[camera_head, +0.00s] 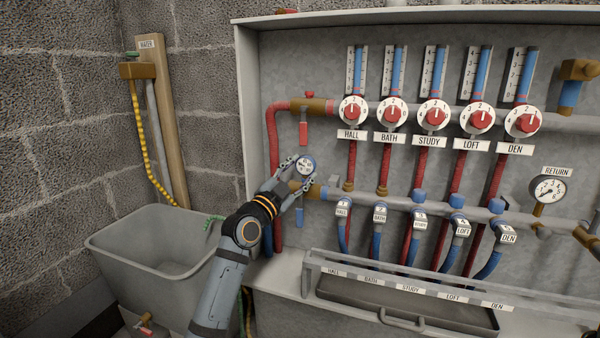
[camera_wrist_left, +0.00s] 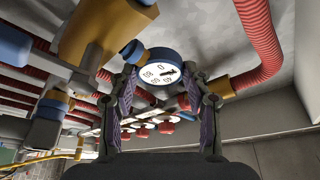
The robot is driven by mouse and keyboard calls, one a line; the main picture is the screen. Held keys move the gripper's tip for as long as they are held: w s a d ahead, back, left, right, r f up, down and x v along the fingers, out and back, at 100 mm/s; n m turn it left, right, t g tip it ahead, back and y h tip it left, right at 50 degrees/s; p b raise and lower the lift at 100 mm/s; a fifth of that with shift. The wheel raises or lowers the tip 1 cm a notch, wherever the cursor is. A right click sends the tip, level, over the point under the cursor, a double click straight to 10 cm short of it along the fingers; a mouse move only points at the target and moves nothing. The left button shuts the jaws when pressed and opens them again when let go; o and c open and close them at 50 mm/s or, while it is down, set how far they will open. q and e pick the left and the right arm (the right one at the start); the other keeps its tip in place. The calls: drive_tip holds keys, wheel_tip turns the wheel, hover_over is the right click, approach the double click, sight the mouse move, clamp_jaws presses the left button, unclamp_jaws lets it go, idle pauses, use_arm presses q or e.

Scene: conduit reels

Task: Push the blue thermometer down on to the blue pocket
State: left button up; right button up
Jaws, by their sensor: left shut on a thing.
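The blue thermometer (camera_head: 306,165) is a small round dial with a white face and blue rim. My left gripper (camera_head: 299,174) is shut on it, at the left end of the lower pipe. In the left wrist view the dial (camera_wrist_left: 160,68) shows between the two fingertips (camera_wrist_left: 165,82). A blue collar (camera_wrist_left: 132,51) sits beside the dial against a brass fitting (camera_wrist_left: 98,35); it may be the blue pocket. I cannot tell whether the thermometer's stem is seated in it. The brass fitting is partly behind the gripper in the head view. My right gripper is not in view.
A red pipe (camera_head: 272,150) runs down on the left. Labelled blue hoses (camera_head: 343,228) and a grey tray (camera_head: 400,308) are to the right. A grey sink (camera_head: 150,250) stands left.

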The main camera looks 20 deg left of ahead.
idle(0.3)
use_arm(q)
drive_tip(key=o, duration=1.2)
drive_tip(key=v, duration=1.2)
